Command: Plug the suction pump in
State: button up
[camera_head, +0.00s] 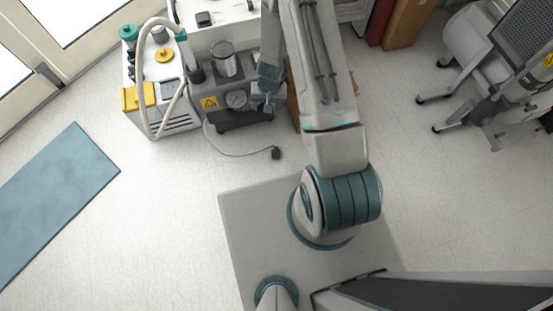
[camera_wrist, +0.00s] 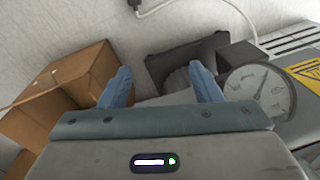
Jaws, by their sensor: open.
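A dark plug (camera_head: 275,152) lies on the floor at the end of a thin grey cable (camera_head: 228,150). The cable comes from the base of the machines at the back left. Which of these is the suction pump I cannot tell for sure: a white unit with a hose and yellow parts (camera_head: 172,119), or the grey unit with a gauge (camera_head: 237,99) beside it. My gripper (camera_head: 268,97) is beside the gauge unit, above and behind the plug. In the wrist view, my gripper (camera_wrist: 161,86) is open and empty, with the plug (camera_wrist: 134,4) at the top edge. No socket is recognisable.
A cardboard box (camera_wrist: 62,88) stands left of my fingers in the wrist view. A blue mat (camera_head: 58,205) lies on the left floor. Wheeled equipment (camera_head: 480,75) stands at the right. The floor around the plug is clear.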

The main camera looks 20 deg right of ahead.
jog(key=s+f+b, duration=0.1)
jog(key=s+f, duration=0.1)
jog(key=f, duration=0.5)
jog(key=s+d+f+b, duration=0.1)
jog(key=s+f+b, duration=0.1)
jog(key=f, duration=0.6)
jog(key=shift+d+f+m+g+h+b, duration=0.3)
jog(key=shift+g+h, duration=0.1)
jog(key=shift+s, duration=0.1)
jog(key=b, duration=0.4)
send_over(276, 152)
jog(key=f, duration=0.8)
jog(key=shift+w+a+f, duration=0.1)
jog(key=shift+w+f, duration=0.2)
jog(key=shift+w, duration=0.05)
jog(key=f+b, duration=0.2)
jog(key=f, duration=0.1)
jog(key=f+b, duration=0.1)
jog(key=f, duration=0.1)
jog(key=shift+s+f, duration=0.1)
jog(key=shift+s, duration=0.15)
jog(key=c, duration=1.1)
